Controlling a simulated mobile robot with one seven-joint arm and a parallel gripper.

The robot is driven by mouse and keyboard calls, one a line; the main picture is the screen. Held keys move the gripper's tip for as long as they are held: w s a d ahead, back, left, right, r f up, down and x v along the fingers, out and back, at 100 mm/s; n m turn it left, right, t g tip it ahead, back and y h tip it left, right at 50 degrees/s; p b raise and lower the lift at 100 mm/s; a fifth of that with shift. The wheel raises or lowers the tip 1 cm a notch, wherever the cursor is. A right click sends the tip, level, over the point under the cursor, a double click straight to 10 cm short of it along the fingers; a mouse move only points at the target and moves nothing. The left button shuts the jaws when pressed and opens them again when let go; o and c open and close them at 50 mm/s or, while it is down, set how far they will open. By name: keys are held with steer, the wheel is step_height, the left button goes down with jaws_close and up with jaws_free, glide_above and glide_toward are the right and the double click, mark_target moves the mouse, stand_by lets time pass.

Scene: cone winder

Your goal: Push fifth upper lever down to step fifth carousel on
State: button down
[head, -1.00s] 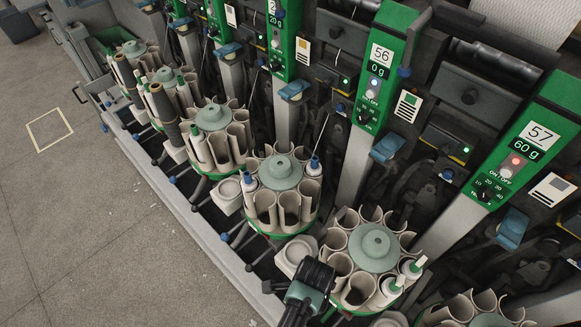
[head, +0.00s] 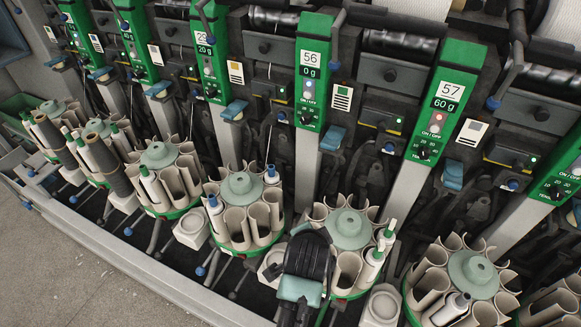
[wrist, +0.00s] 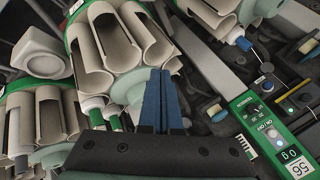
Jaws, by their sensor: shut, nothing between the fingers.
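The fifth carousel (head: 348,229) is a ring of beige cups around a grey-green hub, with white and green bobbins at its right side. My dark arm end covers its front left, and its upper lever is not visible behind it. My gripper (wrist: 165,75) shows in the wrist view as two blue fingers, shut together and empty. The picture there is turned; a carousel (wrist: 115,45), apparently the fifth, lies just beyond the fingers. I cannot tell whether they touch anything.
The fourth carousel (head: 240,187) stands to the left and the sixth carousel (head: 473,270) to the right. A blue-tipped lever (head: 200,271) sticks out at the front. The 56 panel (head: 312,70) is above on its post. Open floor (head: 60,270) lies at lower left.

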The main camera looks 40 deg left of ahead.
steer(key=shift+w+d+r+t, duration=0.1)
steer(key=shift+w+r+t, duration=0.15)
steer(key=shift+w+r, duration=0.35)
steer(key=shift+w+d+r+t, duration=0.1)
steer(key=shift+w+r+t, duration=0.15)
steer(key=shift+r, duration=0.6)
steer(key=s+d+p, duration=0.3)
steer(key=s+p, duration=0.3)
steer(key=s, duration=0.7)
steer(key=shift+s+d, duration=0.15)
steer(key=shift+s, duration=0.2)
